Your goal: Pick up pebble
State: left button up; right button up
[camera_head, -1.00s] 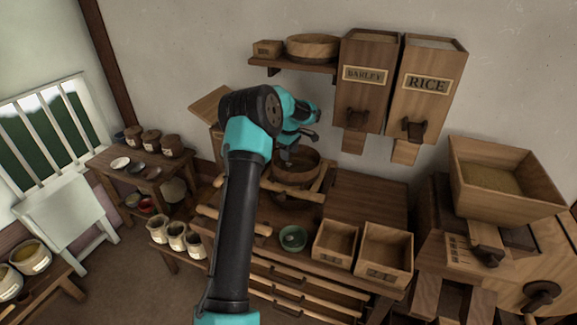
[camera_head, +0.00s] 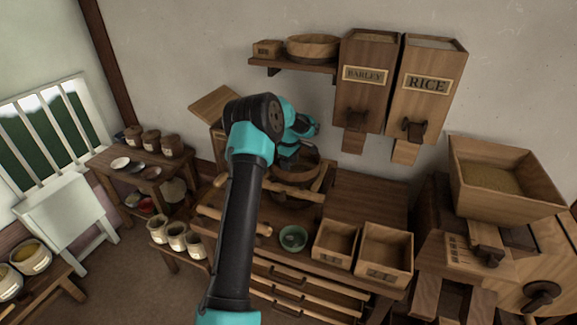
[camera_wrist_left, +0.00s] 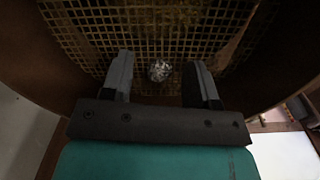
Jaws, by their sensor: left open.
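The pebble (camera_wrist_left: 160,70) is a small, rounded, speckled grey stone. It lies on the mesh floor (camera_wrist_left: 95,35) of a round wooden sieve in the left wrist view. The sieve (camera_head: 306,176) shows in the head view on the workbench; the pebble is hidden there. My left gripper (camera_wrist_left: 160,78) is open, with one finger on each side of the pebble and gaps between. In the head view my left gripper (camera_head: 290,158) is at the sieve, partly hidden by my arm. My right gripper is in neither view.
The sieve's curved wall surrounds the gripper closely. A green bowl (camera_head: 293,238) and two open wooden boxes (camera_head: 336,242) stand at the bench front. The barley bin (camera_head: 366,90) and rice bin (camera_head: 425,100) hang on the wall behind. A shelf (camera_head: 290,65) is above.

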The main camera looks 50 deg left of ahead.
pick_arm(q)
jog(key=shift+c, duration=0.5)
jog(key=c, duration=0.9)
notch_tip(320, 180, up, 10)
jog(key=shift+s, duration=0.1)
dwell(0.5)
